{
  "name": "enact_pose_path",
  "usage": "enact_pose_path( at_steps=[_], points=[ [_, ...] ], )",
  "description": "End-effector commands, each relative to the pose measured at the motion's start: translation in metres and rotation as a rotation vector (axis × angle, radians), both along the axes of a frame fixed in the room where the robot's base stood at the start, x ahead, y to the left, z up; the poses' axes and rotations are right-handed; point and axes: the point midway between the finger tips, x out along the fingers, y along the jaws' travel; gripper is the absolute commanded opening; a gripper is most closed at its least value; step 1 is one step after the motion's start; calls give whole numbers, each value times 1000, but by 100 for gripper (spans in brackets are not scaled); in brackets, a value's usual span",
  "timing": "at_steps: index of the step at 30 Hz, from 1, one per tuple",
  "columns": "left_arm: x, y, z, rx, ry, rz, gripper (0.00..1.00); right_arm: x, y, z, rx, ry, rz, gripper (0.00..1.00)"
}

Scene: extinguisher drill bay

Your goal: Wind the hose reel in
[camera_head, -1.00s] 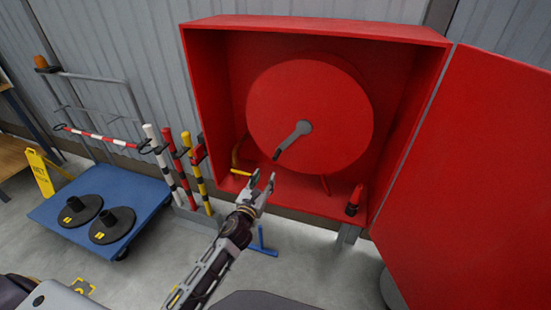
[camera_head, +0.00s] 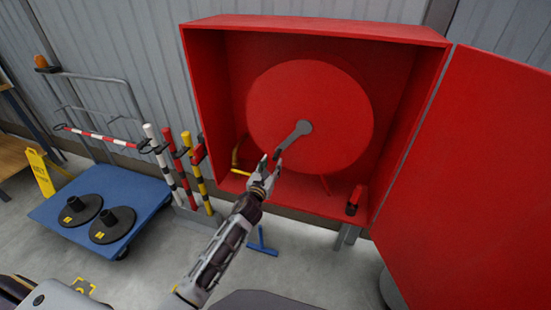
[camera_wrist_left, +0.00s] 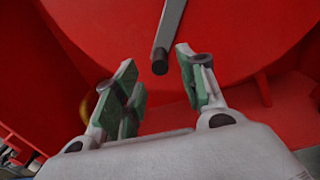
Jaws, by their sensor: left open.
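The red hose reel (camera_head: 330,100) sits inside the open red cabinet (camera_head: 215,110). Its grey crank arm (camera_head: 297,133) points down and left from the hub and ends in a dark handle (camera_head: 277,154). In the left wrist view the crank arm (camera_wrist_left: 170,25) comes down from the top, with its dark handle (camera_wrist_left: 159,62) just beyond the fingertips and between their lines. My left gripper (camera_head: 270,162) is open at the handle's lower end; its green-padded fingers (camera_wrist_left: 158,75) also show in the wrist view, with nothing between them. My right gripper is not in view.
The red cabinet door (camera_head: 480,170) stands open at the right. A blue trolley (camera_head: 75,240) and striped posts (camera_head: 195,172) stand at the left, with open floor in front.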

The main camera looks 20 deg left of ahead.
Motion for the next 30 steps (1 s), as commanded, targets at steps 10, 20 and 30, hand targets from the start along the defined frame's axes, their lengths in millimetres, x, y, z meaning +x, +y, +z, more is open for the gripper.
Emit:
enact_pose_path(
  at_steps=[10,20,30],
  points=[
    [30,-1,0,-1,0,1,41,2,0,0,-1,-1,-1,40],
    [48,-2,0,0,0,1,41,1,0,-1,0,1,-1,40],
    [51,-2,0,0,0,0,41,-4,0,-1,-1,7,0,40]
  ],
)
